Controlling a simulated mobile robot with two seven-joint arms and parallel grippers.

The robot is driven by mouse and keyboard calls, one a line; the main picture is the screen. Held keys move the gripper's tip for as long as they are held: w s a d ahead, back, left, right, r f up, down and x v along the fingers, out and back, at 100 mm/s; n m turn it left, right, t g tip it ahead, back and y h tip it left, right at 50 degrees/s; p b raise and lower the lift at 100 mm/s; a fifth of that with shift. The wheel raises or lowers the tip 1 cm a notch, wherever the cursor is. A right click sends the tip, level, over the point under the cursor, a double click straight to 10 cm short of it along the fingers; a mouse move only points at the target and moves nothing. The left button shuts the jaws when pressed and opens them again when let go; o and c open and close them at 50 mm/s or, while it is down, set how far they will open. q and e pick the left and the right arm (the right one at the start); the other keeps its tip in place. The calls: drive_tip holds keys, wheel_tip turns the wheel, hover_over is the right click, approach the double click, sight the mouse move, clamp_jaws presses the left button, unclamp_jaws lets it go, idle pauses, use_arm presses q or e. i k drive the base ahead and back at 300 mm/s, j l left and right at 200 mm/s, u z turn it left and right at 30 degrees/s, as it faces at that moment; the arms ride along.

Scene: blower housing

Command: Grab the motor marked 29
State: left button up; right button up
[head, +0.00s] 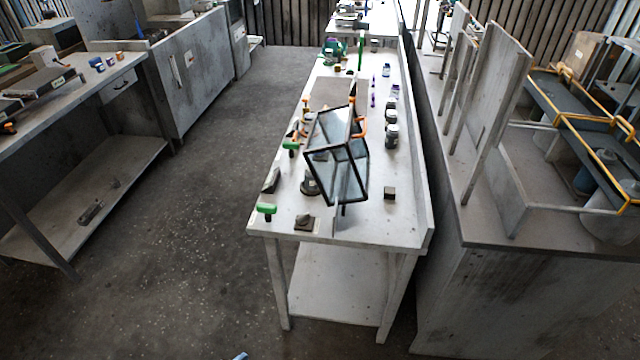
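No marking 29 can be read in the head view, so I cannot tell which thing is the motor. Several small grey cylindrical things stand along the right side of the long workbench (365,222), the nearest being a grey cylinder (391,136). A dark round part (310,186) sits near the bench's front, partly beside a black-framed clear box (338,155) that stands tilted. Neither of my grippers shows clearly. Only a small blue tip (241,356) shows at the bottom edge, and I cannot tell what it is.
Green-handled tools (266,210) and a small dark block (389,193) lie on the bench. A grey counter (500,235) with upright boards stands close on the right. Another workbench (120,75) stands at the left. The concrete floor (190,220) between is clear.

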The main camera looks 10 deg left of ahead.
sight(310, 184)
drive_tip(key=j+z, duration=0.1)
drive_tip(key=z, duration=1.2)
drive_tip(key=j, duration=2.15)
drive_tip(key=k+j, duration=0.1)
drive_tip(key=j, duration=2.05)
drive_tip(key=k+j, duration=0.1)
drive_tip(key=j, duration=2.05)
drive_tip(key=i+l, duration=0.2)
